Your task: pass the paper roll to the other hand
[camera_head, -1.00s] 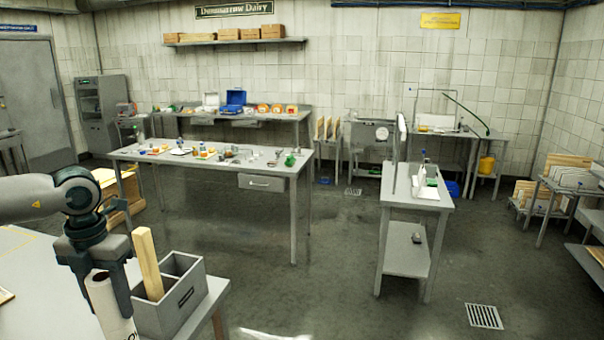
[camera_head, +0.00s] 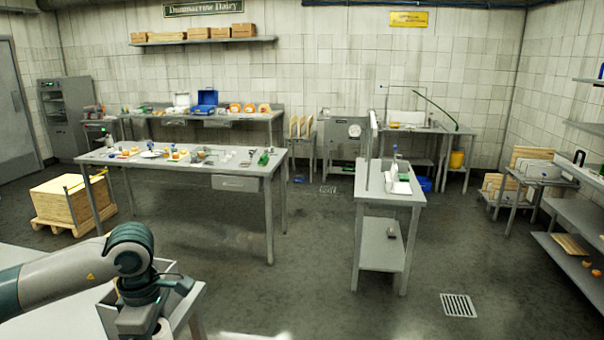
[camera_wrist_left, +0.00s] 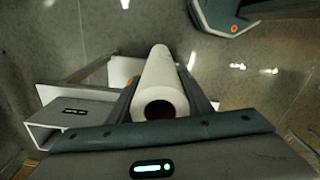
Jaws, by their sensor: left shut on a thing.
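The paper roll (camera_wrist_left: 162,75) is a white tube with a dark hollow core. In the left wrist view it lies lengthwise between the two fingers of my left gripper (camera_wrist_left: 160,88), which are shut on it. In the head view my left gripper (camera_head: 150,318) is at the lower left, and only a small white piece of the roll (camera_head: 164,331) shows at the bottom edge. The roll's lower part is out of frame there. My right gripper is in neither view.
A grey box (camera_head: 107,312) on the table corner is partly hidden behind my left arm; it also shows in the left wrist view (camera_wrist_left: 72,114), left of the roll. Open floor (camera_head: 300,290) lies right of the table. A long workbench (camera_head: 150,163) and a small side table (camera_head: 385,245) stand beyond.

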